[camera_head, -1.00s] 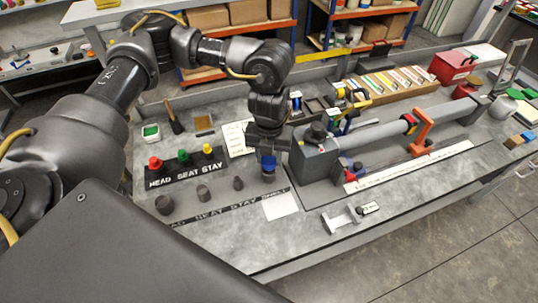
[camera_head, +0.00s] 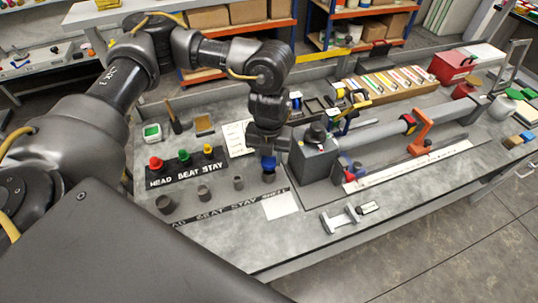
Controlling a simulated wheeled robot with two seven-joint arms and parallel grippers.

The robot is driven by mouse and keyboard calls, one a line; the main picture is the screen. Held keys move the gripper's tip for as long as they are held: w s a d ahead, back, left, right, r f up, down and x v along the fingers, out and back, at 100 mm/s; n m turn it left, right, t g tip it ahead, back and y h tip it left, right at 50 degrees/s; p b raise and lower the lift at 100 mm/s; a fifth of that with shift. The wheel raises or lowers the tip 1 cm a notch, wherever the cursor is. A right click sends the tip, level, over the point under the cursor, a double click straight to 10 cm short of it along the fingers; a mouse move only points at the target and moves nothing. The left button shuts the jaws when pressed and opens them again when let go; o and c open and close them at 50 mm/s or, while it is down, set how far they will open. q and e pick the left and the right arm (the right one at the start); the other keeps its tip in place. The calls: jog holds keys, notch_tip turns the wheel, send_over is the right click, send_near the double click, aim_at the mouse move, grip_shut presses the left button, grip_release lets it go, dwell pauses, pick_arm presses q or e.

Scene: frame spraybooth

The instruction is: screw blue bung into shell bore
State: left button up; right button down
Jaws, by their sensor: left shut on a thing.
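The blue bung (camera_head: 268,162) is in my left gripper (camera_head: 268,153), which points straight down and is shut on it. The bung sits upright at the top of a short grey cylinder (camera_head: 269,178), the last in a front row, by the end of the strip lettered SHELL. The bung and cylinder look in line and touching or almost touching. The bore itself is hidden under the bung, so I cannot tell how deep it sits. My right gripper is not in view.
A black rack (camera_head: 186,170) with red, green and yellow bungs stands to the left, behind three open grey cylinders. A grey clamp block (camera_head: 314,160) with a long tube stands close on the right. A white sheet (camera_head: 281,205) lies in front.

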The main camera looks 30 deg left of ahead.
pick_arm(q)
jog(key=shift+f+b, duration=0.7)
jog(key=shift+f, duration=0.25)
jog(key=o, duration=0.3)
jog(key=shift+c, duration=1.1)
jog(key=shift+f+m+b, duration=0.1)
jog(key=shift+m+b, duration=0.3)
jog(key=shift+m, duration=1.9)
jog(key=shift+m+b, duration=0.65)
jog(key=shift+m, duration=0.35)
jog(key=m, duration=0.2)
jog(key=shift+m, duration=0.3)
